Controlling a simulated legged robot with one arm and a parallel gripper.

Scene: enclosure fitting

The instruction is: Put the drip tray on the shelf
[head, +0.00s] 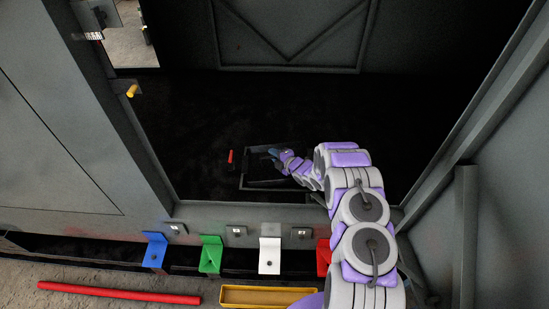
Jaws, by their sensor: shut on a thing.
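A dark rectangular tray with a thin grey rim (265,183), which looks like the drip tray, is inside the dark enclosure, near the middle of the head view. My gripper (273,154) reaches in from the right and is shut at the tray's far right part. The fingertips are small and dark, so the exact grip is hard to see. I cannot tell whether the tray rests on a surface or hangs above it. No shelf stands out clearly in the dark interior.
A small red piece (231,156) is just left of the tray. Blue (155,250), green (210,254), white (270,255) and red (324,257) brackets line the front sill. A red bar (118,293) and a yellow trough (268,297) lie in front. Frame posts flank the opening.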

